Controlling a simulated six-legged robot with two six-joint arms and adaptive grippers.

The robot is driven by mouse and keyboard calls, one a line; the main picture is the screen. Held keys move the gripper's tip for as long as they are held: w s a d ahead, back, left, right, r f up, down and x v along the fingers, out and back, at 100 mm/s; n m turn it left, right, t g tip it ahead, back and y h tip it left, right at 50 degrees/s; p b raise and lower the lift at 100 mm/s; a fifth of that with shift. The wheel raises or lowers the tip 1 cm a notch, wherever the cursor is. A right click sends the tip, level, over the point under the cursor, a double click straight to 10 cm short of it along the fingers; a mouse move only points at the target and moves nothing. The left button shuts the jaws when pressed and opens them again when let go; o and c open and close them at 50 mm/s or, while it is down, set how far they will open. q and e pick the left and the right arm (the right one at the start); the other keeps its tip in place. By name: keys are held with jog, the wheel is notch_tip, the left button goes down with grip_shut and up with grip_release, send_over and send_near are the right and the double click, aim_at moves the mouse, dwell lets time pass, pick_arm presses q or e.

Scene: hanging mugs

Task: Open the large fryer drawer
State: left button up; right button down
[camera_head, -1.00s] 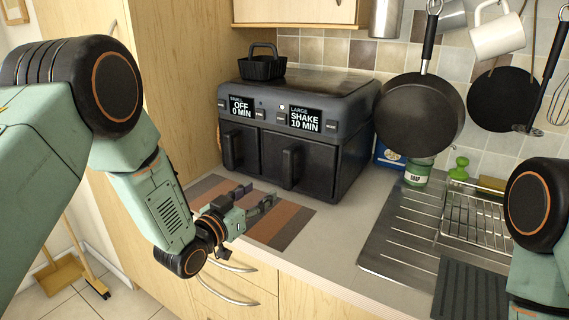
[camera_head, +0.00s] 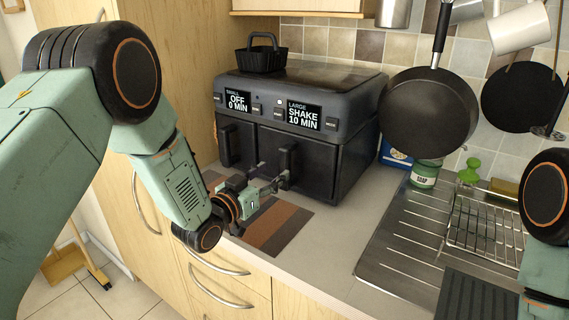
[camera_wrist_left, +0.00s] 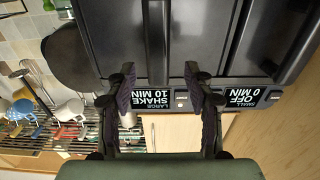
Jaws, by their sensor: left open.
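The black double air fryer (camera_head: 300,95) stands on the counter. Its large drawer (camera_head: 315,166) is the right one, under the display reading LARGE SHAKE 10 MIN, and it is shut. Its upright handle (camera_head: 287,165) sticks out at the front. My left gripper (camera_head: 273,176) is open, with its fingertips close to this handle. In the left wrist view the open fingers (camera_wrist_left: 160,76) lie to either side of the handle (camera_wrist_left: 156,40); contact cannot be told. My right gripper is out of view; only part of the right arm shows.
The small drawer (camera_head: 237,143) with its own handle is shut, left of the large one. A striped mat (camera_head: 275,230) lies before the fryer. A frying pan (camera_head: 428,112) hangs at the right, above the soap jar (camera_head: 425,174). A metal drainer (camera_head: 400,237) lies right.

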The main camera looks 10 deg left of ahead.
aim_at(282, 167)
pick_arm(q)
jog(key=x, duration=0.5)
jog(key=shift+d+f, duration=0.15)
jog(key=shift+d, duration=0.3)
jog(key=shift+w+d, duration=0.1)
jog(key=shift+w, duration=0.05)
jog(key=shift+w+a, duration=0.1)
jog(key=shift+a, duration=0.25)
jog(key=shift+w+a, duration=0.1)
jog(key=shift+a, duration=0.05)
jog(key=shift+w, duration=0.15)
jog(key=shift+d, duration=0.5)
jog(key=shift+c, duration=1.9)
jog(key=shift+a, duration=0.3)
jog(key=c, duration=0.3)
jog(key=shift+d, duration=0.1)
grip_shut()
